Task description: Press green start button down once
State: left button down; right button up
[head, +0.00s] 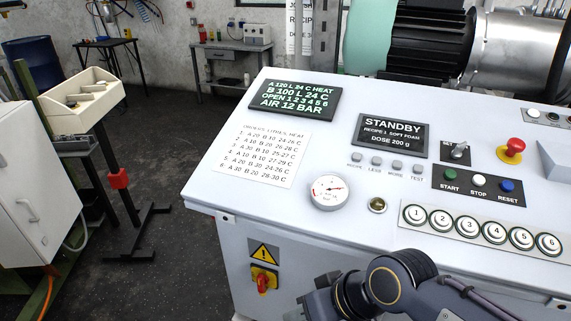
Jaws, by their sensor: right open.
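The green start button (450,174) sits on a dark strip on the control console's sloping top, labelled START. To its right on the same strip are the white stop button (479,180) and the blue reset button (507,186). My right gripper (316,303) is at the bottom edge, in front of the console's front face, left of and well below the start button. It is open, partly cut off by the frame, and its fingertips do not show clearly. Nothing covers the start button. My left gripper is not in view.
A display (391,135) reads STANDBY. A red mushroom button (512,149), a toggle switch (455,152), a gauge (329,191) and several numbered buttons (467,224) surround the strip. A red-yellow rotary switch (263,280) is on the front face.

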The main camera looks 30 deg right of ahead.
aim_at(451, 175)
jog(key=k+l, duration=0.25)
jog(key=l, duration=0.15)
jog(key=k+l, duration=0.3)
jog(key=k+l+z, duration=0.1)
jog(key=k+l, duration=0.15)
jog(key=l, duration=0.2)
jog(key=k+l, duration=0.25)
jog(key=l, duration=0.15)
jog(key=k+l, duration=0.25)
jog(key=l, duration=0.2)
jog(key=k+l+z, duration=0.1)
jog(key=k+l, duration=0.15)
jog(key=l, duration=0.15)
jog(key=k+l, duration=0.2)
jog(key=l, duration=0.2)
